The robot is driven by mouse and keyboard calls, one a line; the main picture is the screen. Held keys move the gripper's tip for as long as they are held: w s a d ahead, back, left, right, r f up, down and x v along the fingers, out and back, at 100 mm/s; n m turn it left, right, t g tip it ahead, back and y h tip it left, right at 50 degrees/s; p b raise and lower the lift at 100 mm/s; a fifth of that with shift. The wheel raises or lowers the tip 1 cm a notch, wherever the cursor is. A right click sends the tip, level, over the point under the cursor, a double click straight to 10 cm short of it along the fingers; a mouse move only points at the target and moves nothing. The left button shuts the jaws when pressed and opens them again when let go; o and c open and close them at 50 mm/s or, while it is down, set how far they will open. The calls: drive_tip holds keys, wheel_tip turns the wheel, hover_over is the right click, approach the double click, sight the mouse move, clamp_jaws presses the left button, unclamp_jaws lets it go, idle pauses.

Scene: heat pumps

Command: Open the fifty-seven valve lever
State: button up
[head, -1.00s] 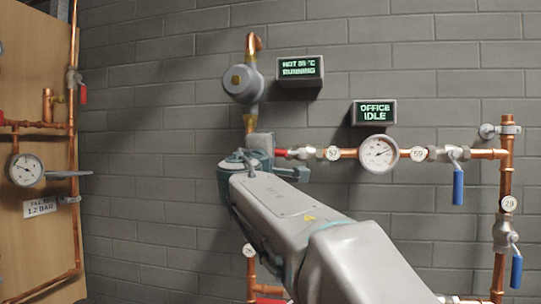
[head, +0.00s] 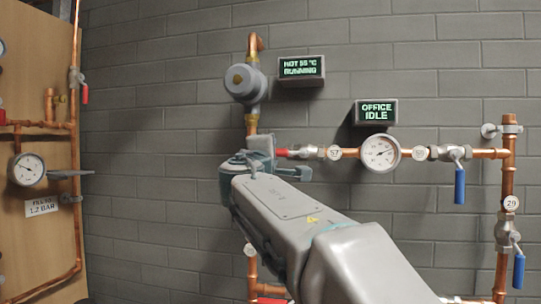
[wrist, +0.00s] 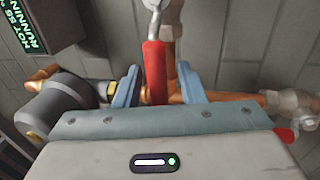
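The valve tagged 57 (head: 308,152) sits on the horizontal copper pipe, left of its round tag (head: 334,153). Its red lever (head: 281,153) points left from the valve body, seemingly in line with the pipe. My gripper (head: 278,158) is at this lever and hides part of it. In the wrist view, the red lever grip (wrist: 155,72) stands between the two blue fingers of my gripper (wrist: 158,70). Slim gaps show on both sides of the grip, so the fingers look open around it and apart from it.
A grey pump (head: 245,83) is above my gripper. A gauge (head: 380,153) and a blue-levered valve (head: 459,185) are to the right on the same pipe. Another red handle (wrist: 285,135) shows at the wrist view's right. The block wall is close behind.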

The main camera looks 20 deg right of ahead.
drive_tip(key=b+v, duration=0.2)
drive_tip(key=v, duration=1.2)
drive_tip(key=shift+w+f, duration=0.1)
drive_tip(key=s+d+f+m+g+y+p, duration=0.25)
drive_tip(key=f+g+p, duration=0.25)
drive_tip(key=f, duration=0.4)
drive_tip(key=s+d+f+m+g+y+p, duration=0.1)
drive_tip(key=s+d+f+m+g+p, duration=0.25)
drive_tip(key=f, duration=0.65)
drive_tip(key=s+a+f+m+g+y+p, duration=0.2)
drive_tip(key=s+f+m+g+y+p, duration=0.1)
drive_tip(key=s+f, duration=0.3)
drive_tip(key=s+a+f+m+g+y+p, duration=0.2)
drive_tip(key=s+f+m+g+y+p, duration=0.1)
drive_tip(key=s+f+p, duration=0.1)
wheel_tip(320, 180, down, 2)
drive_tip(key=shift+s+a+f+m, duration=0.1)
drive_tip(key=shift+s+a+m, duration=0.2)
drive_tip(key=shift+s, duration=0.6)
drive_tip(key=shift+o, duration=0.3)
drive_tip(key=shift+d, duration=0.1)
